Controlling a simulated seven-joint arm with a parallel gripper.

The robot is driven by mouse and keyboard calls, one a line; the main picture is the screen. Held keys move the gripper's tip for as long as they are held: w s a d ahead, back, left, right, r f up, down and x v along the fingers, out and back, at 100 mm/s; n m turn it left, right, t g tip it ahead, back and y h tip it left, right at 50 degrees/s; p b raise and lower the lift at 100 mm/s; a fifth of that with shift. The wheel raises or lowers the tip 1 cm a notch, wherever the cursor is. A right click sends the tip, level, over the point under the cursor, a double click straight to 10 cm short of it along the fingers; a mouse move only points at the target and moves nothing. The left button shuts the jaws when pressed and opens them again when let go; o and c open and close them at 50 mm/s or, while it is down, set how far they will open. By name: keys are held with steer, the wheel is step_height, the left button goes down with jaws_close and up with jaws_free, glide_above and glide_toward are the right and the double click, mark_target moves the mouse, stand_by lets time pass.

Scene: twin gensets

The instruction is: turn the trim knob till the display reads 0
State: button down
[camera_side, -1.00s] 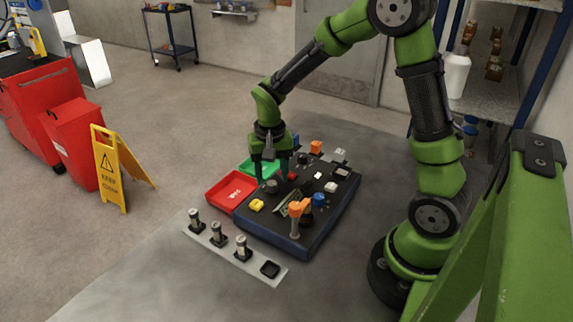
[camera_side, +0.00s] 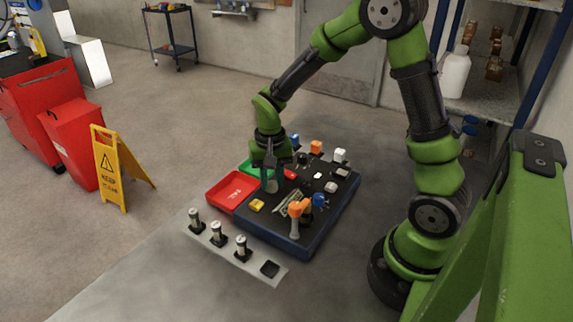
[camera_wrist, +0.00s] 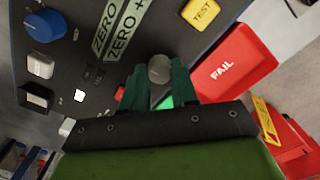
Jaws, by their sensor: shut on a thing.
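The trim knob, a round grey knob (camera_wrist: 159,68), stands on the dark panel beside the "ZERO" and "ZERO +" labels (camera_wrist: 122,28). My gripper (camera_wrist: 157,78) has its dark green fingers on either side of the knob and is shut on it. In the side view my gripper (camera_side: 271,182) points down at the left part of the panel (camera_side: 322,222), and its fingers partly hide the knob. I cannot make out a display or its reading in either view.
A red FAIL tray (camera_side: 232,190) and a green tray (camera_side: 250,167) lie left of the panel. A yellow TEST button (camera_side: 257,205), orange-capped parts (camera_side: 295,209) and other controls stand close by. A strip with several cylinders (camera_side: 219,235) lies in front.

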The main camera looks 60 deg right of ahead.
mark_target(272, 183)
steer(key=shift+n, duration=0.3)
steer(key=shift+n, duration=2.6)
steer(key=c, duration=0.9)
jaws_free()
steer(key=shift+o, duration=0.2)
step_height(272, 183, up, 17)
